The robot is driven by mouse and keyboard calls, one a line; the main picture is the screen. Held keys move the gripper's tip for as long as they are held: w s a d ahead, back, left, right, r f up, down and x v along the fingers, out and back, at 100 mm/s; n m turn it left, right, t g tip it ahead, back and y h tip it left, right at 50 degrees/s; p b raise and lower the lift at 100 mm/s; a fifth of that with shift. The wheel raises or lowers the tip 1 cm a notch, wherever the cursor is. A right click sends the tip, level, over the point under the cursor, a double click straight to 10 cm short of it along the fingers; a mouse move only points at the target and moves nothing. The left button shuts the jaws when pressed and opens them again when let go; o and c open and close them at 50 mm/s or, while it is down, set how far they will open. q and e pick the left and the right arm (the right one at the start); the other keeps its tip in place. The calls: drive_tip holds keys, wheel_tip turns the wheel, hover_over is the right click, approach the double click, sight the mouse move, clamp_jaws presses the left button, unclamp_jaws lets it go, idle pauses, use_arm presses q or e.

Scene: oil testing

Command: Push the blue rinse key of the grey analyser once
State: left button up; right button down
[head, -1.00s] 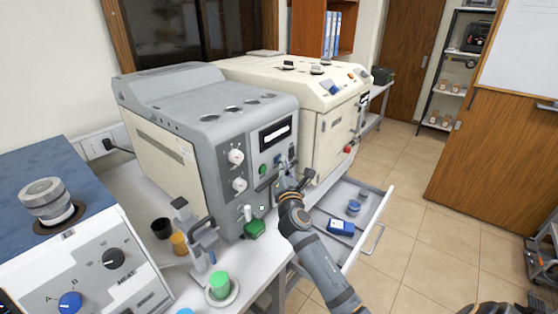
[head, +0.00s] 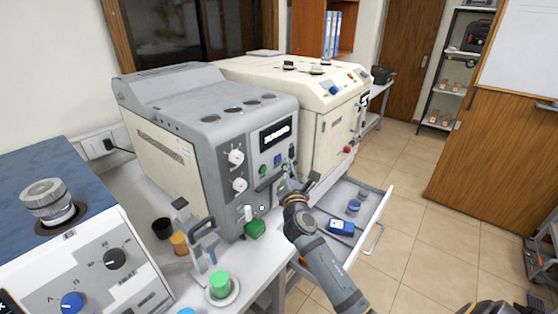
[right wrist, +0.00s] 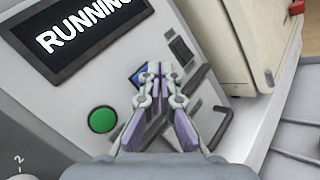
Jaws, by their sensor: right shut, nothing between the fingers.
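The grey analyser (head: 208,115) stands on the white bench, its front panel facing right. Its blue rinse key (head: 278,160) is right of the green button (head: 263,170), below the display (head: 276,134). In the right wrist view the display (right wrist: 85,30) reads "RUNNING". There the blue key (right wrist: 138,76) shows partly behind my fingers, with the green button (right wrist: 102,120) to the left. My right gripper (head: 284,178) is shut and empty, in front of the panel and below the blue key in the head view. It also shows in the right wrist view (right wrist: 154,72). My left gripper is out of view.
A cream machine (head: 310,95) stands behind the analyser. An open drawer (head: 377,222) with blue items juts out at right. A green-topped cup (head: 220,284) and a grey stand (head: 203,245) are on the bench, near a blue-topped machine (head: 75,190).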

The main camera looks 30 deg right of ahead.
drive_tip(key=shift+s, duration=0.1)
drive_tip(key=shift+s+d, duration=0.3)
drive_tip(key=shift+s, duration=0.45)
drive_tip(key=shift+s+d, duration=0.35)
drive_tip(key=shift+s, duration=0.4)
drive_tip(key=shift+s+d, duration=0.3)
drive_tip(key=shift+s, duration=0.45)
